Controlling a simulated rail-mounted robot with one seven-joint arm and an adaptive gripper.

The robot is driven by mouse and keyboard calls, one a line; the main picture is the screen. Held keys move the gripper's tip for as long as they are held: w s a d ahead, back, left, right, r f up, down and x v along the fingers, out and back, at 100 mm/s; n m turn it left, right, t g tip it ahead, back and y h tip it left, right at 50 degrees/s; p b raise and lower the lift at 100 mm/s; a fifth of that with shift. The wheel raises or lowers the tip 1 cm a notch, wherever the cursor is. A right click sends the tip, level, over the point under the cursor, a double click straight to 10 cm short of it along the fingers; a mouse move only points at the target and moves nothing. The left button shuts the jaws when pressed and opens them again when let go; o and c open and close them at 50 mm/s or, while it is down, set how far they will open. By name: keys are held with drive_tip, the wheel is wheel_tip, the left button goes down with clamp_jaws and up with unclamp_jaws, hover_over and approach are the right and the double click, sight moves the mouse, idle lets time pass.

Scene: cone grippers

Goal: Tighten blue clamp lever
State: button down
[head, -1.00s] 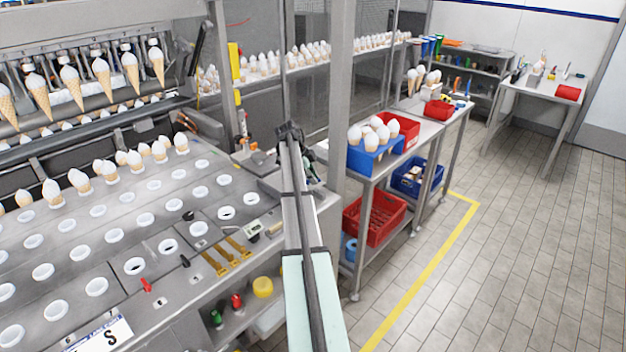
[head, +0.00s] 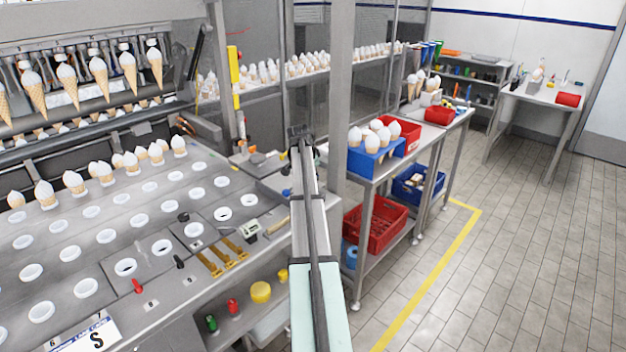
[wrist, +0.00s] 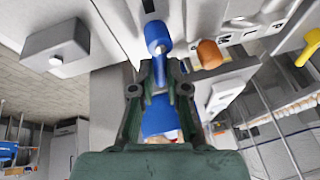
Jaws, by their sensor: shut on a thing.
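The blue clamp lever (wrist: 157,38) shows in the wrist view as a rounded blue handle just beyond my fingertips, with a metallic stem below it. A wider blue part (wrist: 158,116) shows between my fingers; I cannot tell whether it belongs to the same lever. My dark green gripper (wrist: 160,82) is shut on the lever, its fingers on either side of the stem. In the head view my arm reaches to the right end of the machine bench and hides most of the gripper. A small blue spot (head: 287,192) shows left of the arm there.
An orange knob (wrist: 209,54) is close right of the fingers in the wrist view. A grey box (wrist: 56,48) is at the left. In the head view, the cone plate (head: 130,220) lies left, and a blue crate of cones (head: 362,163) stands on a trolley right.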

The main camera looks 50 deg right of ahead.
drive_tip(key=shift+w+d+n+t, duration=0.15)
drive_tip(key=shift+n+t, duration=0.25)
drive_tip(key=shift+n, duration=0.5)
drive_tip(key=c, duration=1.2)
unclamp_jaws()
drive_tip(key=shift+r, duration=0.1)
drive_tip(key=v, duration=1.1)
drive_tip(key=shift+r, duration=0.4)
